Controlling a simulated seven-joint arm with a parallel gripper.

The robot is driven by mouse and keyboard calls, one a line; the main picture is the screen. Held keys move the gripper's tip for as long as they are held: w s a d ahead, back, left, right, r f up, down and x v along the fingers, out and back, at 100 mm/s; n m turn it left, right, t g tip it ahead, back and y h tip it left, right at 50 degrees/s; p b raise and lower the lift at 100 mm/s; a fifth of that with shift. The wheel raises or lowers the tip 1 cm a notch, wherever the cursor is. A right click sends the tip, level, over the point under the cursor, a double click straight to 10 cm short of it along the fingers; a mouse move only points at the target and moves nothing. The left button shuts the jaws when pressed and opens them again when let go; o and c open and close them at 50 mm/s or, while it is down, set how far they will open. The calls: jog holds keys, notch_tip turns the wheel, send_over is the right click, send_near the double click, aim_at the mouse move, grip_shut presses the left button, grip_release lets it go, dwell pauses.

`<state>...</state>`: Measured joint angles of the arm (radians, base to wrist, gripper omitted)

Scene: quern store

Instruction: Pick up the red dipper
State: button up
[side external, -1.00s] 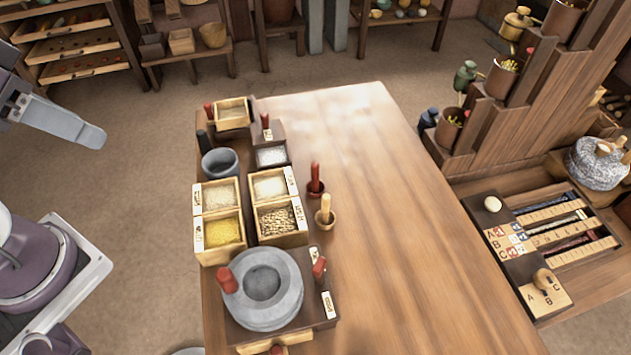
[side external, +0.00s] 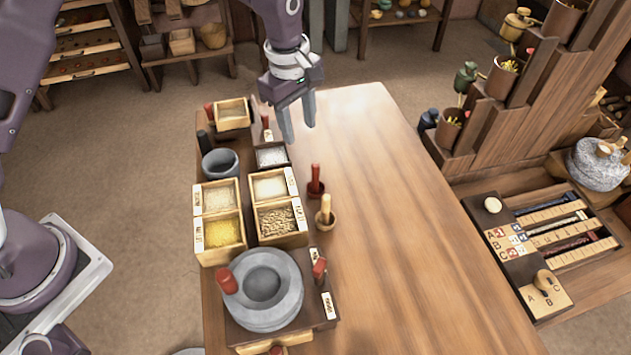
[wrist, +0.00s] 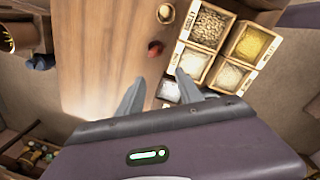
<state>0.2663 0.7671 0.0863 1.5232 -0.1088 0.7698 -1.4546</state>
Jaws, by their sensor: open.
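The red dipper (side external: 316,183) stands upright on the table, its red handle up and its small dark red cup at the bottom, right of the grain boxes. It shows from above in the wrist view (wrist: 155,48), past my fingertips. My gripper (side external: 297,132) points down above the far part of the table, open and empty. It is beyond the dipper and a little left of it in the side view. In the wrist view my two fingers (wrist: 159,80) are apart, with nothing between them.
A pale wooden dipper (side external: 325,214) stands close to the red one, on the near side. Boxes of grain (side external: 222,232) and a grey bowl (side external: 220,163) line the left. A stone quern (side external: 262,289) with a red handle sits nearer. The table's right side (side external: 400,230) is clear.

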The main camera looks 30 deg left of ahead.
aim_at(313, 167)
jog(key=f+n, duration=0.1)
jog(key=f, duration=0.2)
jog(key=w+d+f+n, duration=0.1)
jog(key=f, duration=0.3)
jog(key=d+f+g, duration=0.1)
jog(key=f, duration=0.2)
jog(key=shift+w+d+f+n, duration=0.15)
jog(key=shift+f+n, duration=0.15)
jog(key=shift+n, duration=0.1)
jog(key=f, duration=0.7)
jog(key=shift+w+d, duration=0.15)
jog(key=shift+w, duration=0.25)
grip_shut()
